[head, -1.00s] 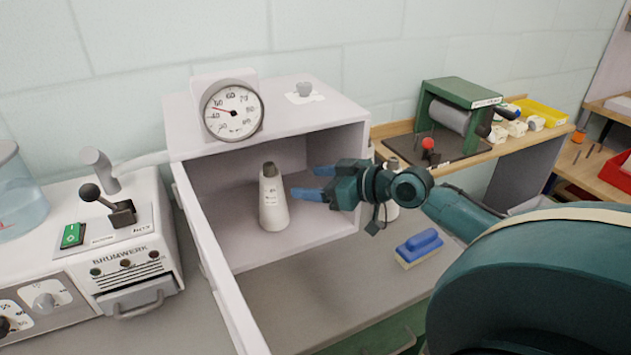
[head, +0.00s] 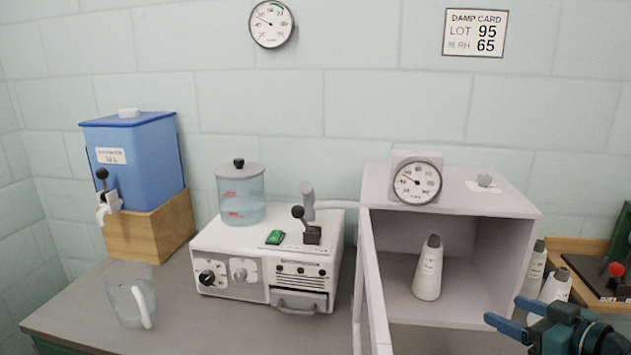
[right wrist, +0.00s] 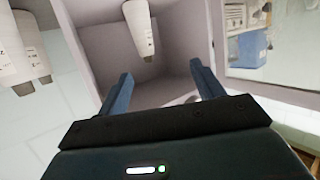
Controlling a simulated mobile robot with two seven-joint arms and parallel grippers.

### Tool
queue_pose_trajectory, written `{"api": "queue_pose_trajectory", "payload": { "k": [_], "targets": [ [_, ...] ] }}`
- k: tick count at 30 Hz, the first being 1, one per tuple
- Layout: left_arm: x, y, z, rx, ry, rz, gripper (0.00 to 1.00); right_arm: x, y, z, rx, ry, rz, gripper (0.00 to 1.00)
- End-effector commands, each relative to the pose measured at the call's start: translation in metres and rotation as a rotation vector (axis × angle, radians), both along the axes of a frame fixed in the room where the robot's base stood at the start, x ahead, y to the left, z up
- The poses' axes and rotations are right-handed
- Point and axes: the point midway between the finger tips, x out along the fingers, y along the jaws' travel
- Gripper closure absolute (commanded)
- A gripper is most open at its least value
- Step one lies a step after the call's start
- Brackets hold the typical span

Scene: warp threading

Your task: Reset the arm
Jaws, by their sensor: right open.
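My right gripper (head: 508,318) is at the lower right of the head view, its blue fingers apart and empty. In the right wrist view the open fingers (right wrist: 160,80) point toward the open box, with nothing between them. A white bottle with a grey cap (head: 428,270) stands inside the open white cabinet (head: 450,311). It also shows in the right wrist view (right wrist: 140,28), beyond the fingertips and apart from them. My left gripper is not in any view.
The cabinet door (head: 370,290) stands open. Two more bottles (head: 535,268) (head: 553,290) stand right of the cabinet, close to my right gripper. Left are a white machine (head: 262,262), a blue water tank (head: 140,160) and a clear jug (head: 130,300). Bare counter lies before the machine.

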Motion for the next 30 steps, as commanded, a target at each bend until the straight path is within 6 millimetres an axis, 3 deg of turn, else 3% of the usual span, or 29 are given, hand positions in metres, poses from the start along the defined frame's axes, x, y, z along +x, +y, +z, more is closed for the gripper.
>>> {"api": "queue_pose_trajectory", "payload": {
  "k": [5, 9, 12, 15, 21, 29, 30],
  "targets": [
    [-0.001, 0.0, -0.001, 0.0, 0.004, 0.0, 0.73, -0.038, 0.044, -0.072, -0.055, 0.187, 0.047, 0.33],
    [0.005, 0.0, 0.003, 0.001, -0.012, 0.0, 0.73, -0.086, 0.087, -0.131, -0.123, 0.379, 0.066, 0.33],
    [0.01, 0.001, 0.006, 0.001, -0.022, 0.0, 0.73, -0.123, 0.113, -0.161, -0.175, 0.513, 0.052, 0.33],
    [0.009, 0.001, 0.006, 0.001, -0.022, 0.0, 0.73, -0.152, 0.13, -0.176, -0.212, 0.616, 0.019, 0.33],
    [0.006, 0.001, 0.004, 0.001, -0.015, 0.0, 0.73, -0.195, 0.148, -0.187, -0.256, 0.767, -0.066, 0.33],
    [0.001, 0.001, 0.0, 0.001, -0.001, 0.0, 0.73, -0.241, 0.16, -0.182, -0.275, 0.931, -0.207, 0.33],
    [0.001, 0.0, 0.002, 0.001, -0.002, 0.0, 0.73, -0.235, 0.16, -0.186, -0.276, 0.906, -0.2, 0.33]
  ]
}}
